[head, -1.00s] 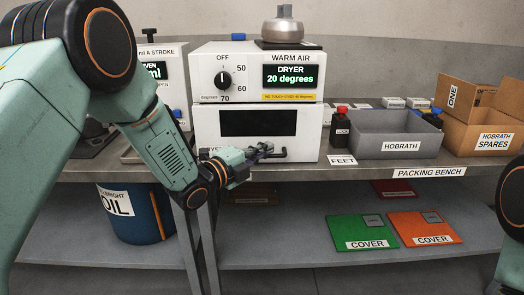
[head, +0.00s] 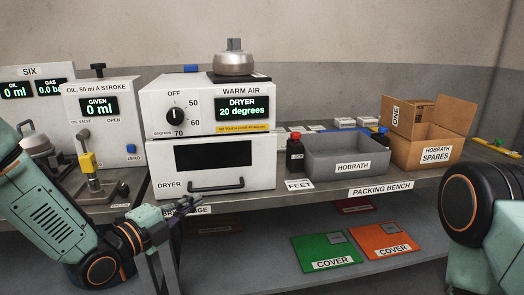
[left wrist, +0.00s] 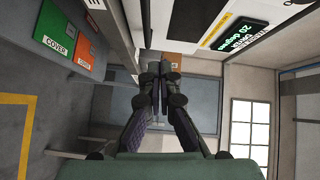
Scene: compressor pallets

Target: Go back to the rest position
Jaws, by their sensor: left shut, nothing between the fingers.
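My left gripper (head: 188,205) is in front of the packing bench, just below and left of the dryer drawer's handle. It is apart from the handle and holds nothing. In the left wrist view its two fingers (left wrist: 160,75) are together. The dryer (head: 210,118) reads 20 degrees and its drawer front (head: 225,180) looks shut. My right arm shows at the right edge of the head view, but its gripper is out of view.
A grey HOBRATH bin (head: 345,158), a dark bottle with a red cap (head: 295,155) and a cardboard SPARES box (head: 425,145) stand on the bench. Left of the dryer is the oil dispenser (head: 125,130). Green (head: 325,252) and orange (head: 383,241) covers lie on the lower shelf.

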